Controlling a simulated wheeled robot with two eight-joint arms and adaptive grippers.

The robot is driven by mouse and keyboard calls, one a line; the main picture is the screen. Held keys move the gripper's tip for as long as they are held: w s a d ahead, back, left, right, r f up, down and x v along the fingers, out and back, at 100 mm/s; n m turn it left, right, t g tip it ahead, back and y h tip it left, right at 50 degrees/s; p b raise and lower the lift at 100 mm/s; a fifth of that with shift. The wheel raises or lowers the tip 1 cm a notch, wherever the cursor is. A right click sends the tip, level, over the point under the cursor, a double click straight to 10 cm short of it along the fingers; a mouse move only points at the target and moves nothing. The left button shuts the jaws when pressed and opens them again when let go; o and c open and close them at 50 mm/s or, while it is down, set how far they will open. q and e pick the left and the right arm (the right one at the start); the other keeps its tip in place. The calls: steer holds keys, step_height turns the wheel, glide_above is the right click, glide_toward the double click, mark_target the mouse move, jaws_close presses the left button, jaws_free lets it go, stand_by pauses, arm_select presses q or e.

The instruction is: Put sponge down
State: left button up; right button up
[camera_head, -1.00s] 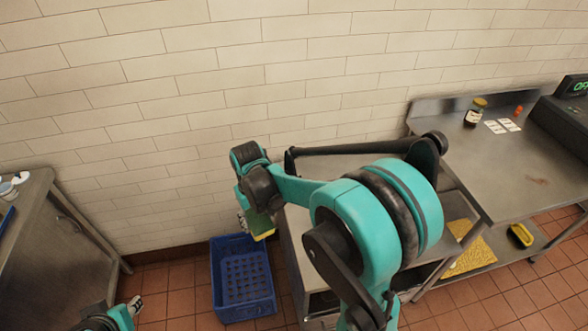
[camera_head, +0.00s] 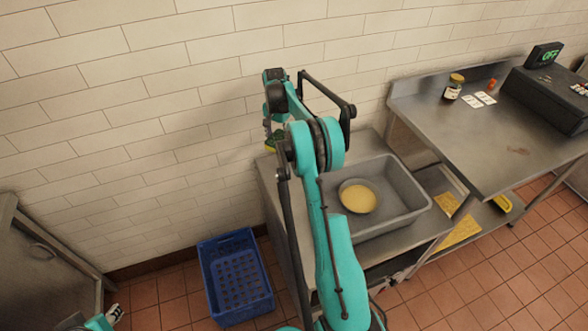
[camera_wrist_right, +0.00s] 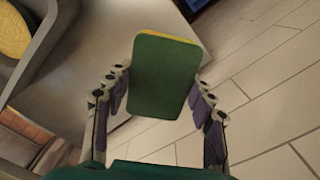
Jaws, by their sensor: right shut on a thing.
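The sponge is green with a yellow side; it shows small at the back left of the metal table (camera_head: 271,185) in the head view (camera_head: 273,141). In the right wrist view the sponge (camera_wrist_right: 164,76) sits between the fingers of my right gripper (camera_wrist_right: 160,92), which is shut on it. The sponge is held near the table's back left corner by the wall. Whether it touches the tabletop cannot be told. My left gripper (camera_head: 114,314) shows only in part at the bottom left of the head view, and its finger state is unclear.
A grey basin (camera_head: 405,217) with a round yellowish dish (camera_head: 358,196) stands on the table. A blue crate (camera_head: 235,277) is on the floor to the left. A steel counter (camera_head: 480,140) with a jar (camera_head: 454,86) is at right. The tiled wall is close behind.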

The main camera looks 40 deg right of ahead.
steer(key=s+d+f+m, duration=0.2)
steer(key=d+f+m, duration=0.15)
steer(key=d, duration=0.55)
steer(key=s+d+f+m, duration=0.15)
steer(key=d+m, duration=0.25)
steer(key=d, duration=0.5)
steer(key=a+f+b, duration=0.1)
steer(key=a+f, duration=0.1)
steer(key=a, duration=0.1)
steer(key=w+a+f+b, duration=0.1)
steer(key=a+f+b, duration=0.1)
steer(key=a, duration=0.2)
steer(key=w+a+f+b, duration=0.1)
steer(key=a+f, duration=0.2)
steer(key=a, duration=0.1)
steer(key=shift+a+f+b, duration=0.1)
steer(key=shift+a+b, duration=0.1)
steer(key=shift+b, duration=0.2)
step_height(320, 180, down, 4)
steer(key=shift+a+f+b, duration=0.1)
steer(key=shift+f+b, duration=0.05)
steer(key=shift+b, duration=0.85)
steer(key=o, duration=1.2)
